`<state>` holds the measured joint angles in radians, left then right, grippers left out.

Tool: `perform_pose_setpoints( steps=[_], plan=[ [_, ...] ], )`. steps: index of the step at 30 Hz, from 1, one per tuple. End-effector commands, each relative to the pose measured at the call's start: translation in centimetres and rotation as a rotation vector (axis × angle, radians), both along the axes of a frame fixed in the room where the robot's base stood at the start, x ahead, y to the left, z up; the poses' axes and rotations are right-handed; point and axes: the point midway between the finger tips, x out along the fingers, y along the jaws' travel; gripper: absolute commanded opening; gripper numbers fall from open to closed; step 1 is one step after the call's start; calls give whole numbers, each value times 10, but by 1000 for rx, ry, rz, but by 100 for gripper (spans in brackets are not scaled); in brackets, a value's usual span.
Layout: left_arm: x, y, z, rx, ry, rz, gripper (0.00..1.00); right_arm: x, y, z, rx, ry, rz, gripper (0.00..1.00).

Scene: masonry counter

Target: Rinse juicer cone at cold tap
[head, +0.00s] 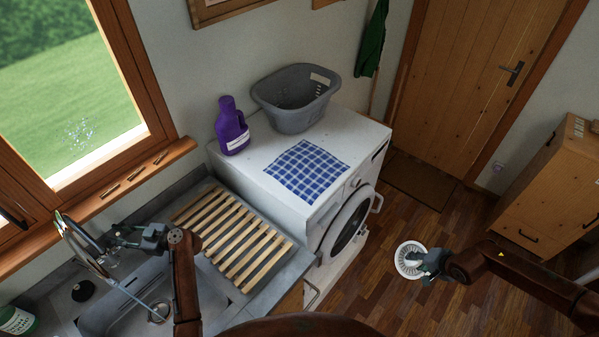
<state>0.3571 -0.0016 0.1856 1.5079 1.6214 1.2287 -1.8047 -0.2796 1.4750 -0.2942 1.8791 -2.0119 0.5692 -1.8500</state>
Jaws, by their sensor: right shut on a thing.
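The juicer cone (408,262), a white round ribbed piece, is held out over the floor to the right of the washing machine. My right gripper (426,264) is shut on its right side. The metal tap (82,247) arches over the grey sink (121,308) at the lower left. A thin pale streak runs from the tap's end towards the drain; I cannot tell whether it is water. My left gripper (118,238) is beside the tap's upper part; its fingers are too small to tell whether they are open or touching it. My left arm hides part of the sink.
A wooden slatted rack (232,236) lies right of the sink. The washing machine (347,146) behind it bears a purple bottle (231,127), a grey basket (296,101) and a blue checked cloth (307,171). A green-labelled container (17,320) stands at the lower left. The floor around the cone is clear.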

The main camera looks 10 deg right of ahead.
Motion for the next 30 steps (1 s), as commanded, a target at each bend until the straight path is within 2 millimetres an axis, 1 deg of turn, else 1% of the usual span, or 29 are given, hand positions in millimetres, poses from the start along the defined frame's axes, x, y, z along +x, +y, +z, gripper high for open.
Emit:
perform_pose_setpoints(
  steps=[5, 15, 17, 30],
  plan=[
    [0, -1, 0, 0, 0, -1, 26, 0, 0, 0, 0, -1, 0, 7],
    [1, -2, 0, 0, 0, -2, 3, -1, -1, 0, 0, -1, -1, 7],
    [1, -2, 0, 0, 0, -2, 0, -1, -1, 0, 0, -1, -1, 7],
    [1, -1, 0, 0, 0, -2, 0, -1, -1, 0, 0, -1, -1, 7]
  ],
)
